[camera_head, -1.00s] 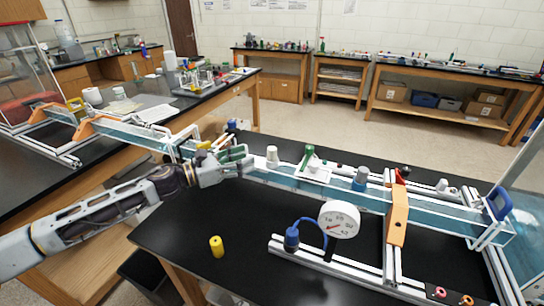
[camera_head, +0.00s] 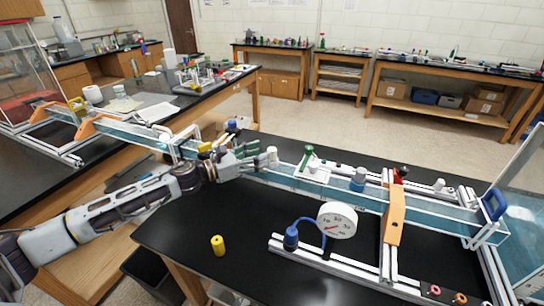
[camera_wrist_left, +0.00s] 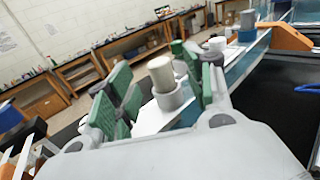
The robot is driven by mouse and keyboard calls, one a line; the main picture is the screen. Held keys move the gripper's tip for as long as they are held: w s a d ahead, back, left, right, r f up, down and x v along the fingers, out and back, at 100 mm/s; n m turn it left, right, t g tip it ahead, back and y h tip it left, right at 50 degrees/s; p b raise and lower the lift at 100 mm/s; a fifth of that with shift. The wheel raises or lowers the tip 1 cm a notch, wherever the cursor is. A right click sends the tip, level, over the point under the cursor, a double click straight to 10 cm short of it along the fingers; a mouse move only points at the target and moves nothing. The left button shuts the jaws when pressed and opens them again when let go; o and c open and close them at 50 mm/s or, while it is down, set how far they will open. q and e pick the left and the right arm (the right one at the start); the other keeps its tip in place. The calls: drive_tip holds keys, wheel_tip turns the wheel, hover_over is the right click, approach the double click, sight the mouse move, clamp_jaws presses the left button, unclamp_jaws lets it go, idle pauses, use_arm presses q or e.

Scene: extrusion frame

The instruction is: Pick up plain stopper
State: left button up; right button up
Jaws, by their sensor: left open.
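The plain stopper is a pale, whitish-grey cylinder (camera_head: 272,154) standing upright on the long clear channel (camera_head: 325,186). My left gripper (camera_head: 256,158) is open and empty, with its fingertips just left of the stopper. In the left wrist view the stopper (camera_wrist_left: 161,72) shows in the gap between the green-padded fingers (camera_wrist_left: 160,88), upright in a grey ring-like collar (camera_wrist_left: 172,96). No contact between finger and stopper is visible. My right gripper is not in view.
A round white gauge (camera_head: 338,220) and a yellow cylinder (camera_head: 218,245) stand on the black bench. The bench front is mostly clear.

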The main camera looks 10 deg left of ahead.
sight(272, 149)
use_arm(q)
drive_tip(key=shift+w+d, duration=0.1)
drive_tip(key=shift+d, duration=0.05)
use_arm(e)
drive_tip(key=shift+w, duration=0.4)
use_arm(q)
drive_tip(key=shift+w, duration=0.1)
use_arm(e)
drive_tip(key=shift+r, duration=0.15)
use_arm(q)
drive_tip(key=shift+p+x, duration=0.6)
drive_tip(key=shift+x, duration=0.5)
drive_tip(key=shift+w+d+r+p, duration=0.1)
drive_tip(key=shift+w+d+p, duration=0.2)
drive_tip(key=shift+w+d, duration=0.55)
drive_tip(key=shift+d, duration=0.1)
drive_tip(key=shift+w+d, duration=0.1)
drive_tip(key=shift+f, duration=0.2)
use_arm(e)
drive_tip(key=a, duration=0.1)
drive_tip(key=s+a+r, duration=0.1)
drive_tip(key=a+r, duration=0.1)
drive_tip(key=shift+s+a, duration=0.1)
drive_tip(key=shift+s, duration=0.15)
